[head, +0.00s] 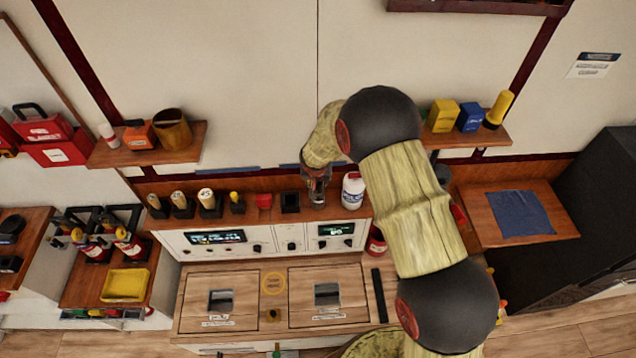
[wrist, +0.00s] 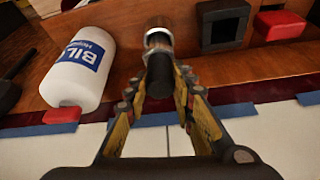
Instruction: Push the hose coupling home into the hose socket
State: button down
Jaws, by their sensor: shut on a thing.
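My gripper (head: 317,172) is over the wooden ledge of the console, pointing down; it also shows in the wrist view (wrist: 165,92). Its fingers are shut on a dark cylindrical piece, seemingly the hose coupling (wrist: 160,72). A shiny metal collar (wrist: 158,36) is at the coupling's far end, close to the ledge. I cannot tell whether the collar touches the ledge. A black square holder with a dark opening (wrist: 222,24) is to the right of the coupling; in the head view the holder (head: 290,203) is left of my gripper. I cannot tell which piece is the hose socket.
A white bottle with a blue label (wrist: 80,65) stands close beside my gripper. A red block (wrist: 280,25) is beyond the black holder. Several black holders with tan-topped pieces (head: 207,203) line the ledge at left. The worktop (head: 250,290) is mostly clear.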

aim_at(318, 189)
jog(key=shift+f+b, duration=0.65)
jog(key=shift+f+b, duration=1.2)
jog(key=shift+b, duration=0.15)
jog(key=c, duration=1.5)
grip_release()
jog(key=shift+o, duration=0.4)
jog(key=v, duration=1.2)
jog(key=shift+a, duration=0.1)
